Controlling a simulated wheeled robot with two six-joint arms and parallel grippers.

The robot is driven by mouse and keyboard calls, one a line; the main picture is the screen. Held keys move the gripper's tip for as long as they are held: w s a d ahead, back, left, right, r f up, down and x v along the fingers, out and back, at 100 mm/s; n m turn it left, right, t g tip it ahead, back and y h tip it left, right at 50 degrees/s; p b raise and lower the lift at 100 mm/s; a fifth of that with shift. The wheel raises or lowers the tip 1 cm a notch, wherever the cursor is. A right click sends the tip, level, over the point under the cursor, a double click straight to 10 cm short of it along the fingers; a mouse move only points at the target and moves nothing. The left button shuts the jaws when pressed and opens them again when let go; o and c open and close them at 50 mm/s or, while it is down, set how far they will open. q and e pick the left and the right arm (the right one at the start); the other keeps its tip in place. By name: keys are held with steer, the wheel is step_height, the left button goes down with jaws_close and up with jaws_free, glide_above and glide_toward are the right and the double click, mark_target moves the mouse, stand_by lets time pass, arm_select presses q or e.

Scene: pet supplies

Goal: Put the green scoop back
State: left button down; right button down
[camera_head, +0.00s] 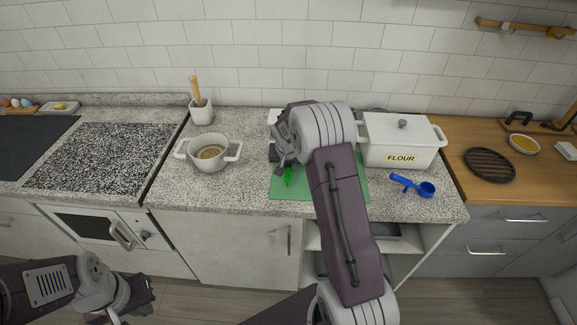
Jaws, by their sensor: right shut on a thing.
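The green scoop (288,177) shows only as a small bright green part just below my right gripper (284,160). My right gripper is shut on it, over the left part of a green mat (355,192). The wrist and forearm of my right arm hide much of the mat and the rest of the scoop. My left gripper (142,297) is low at the left, in front of the cabinets and away from the counter. Its fingers are too small and dark to tell if they are open.
A white FLOUR container (385,132) stands right of my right wrist, with a blue scoop (412,186) in front. A two-handled pot (208,153) and a crock (201,111) stand left. A white object (273,116) is partly hidden behind my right gripper. A black trivet (489,164) lies right.

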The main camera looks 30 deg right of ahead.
steer(key=shift+w+f, duration=0.1)
steer(key=shift+f, duration=0.8)
steer(key=shift+r, duration=0.1)
steer(key=shift+f+b, duration=0.25)
steer(key=shift+b, duration=0.2)
steer(key=c, duration=1.3)
jaws_free()
steer(key=shift+r, duration=0.15)
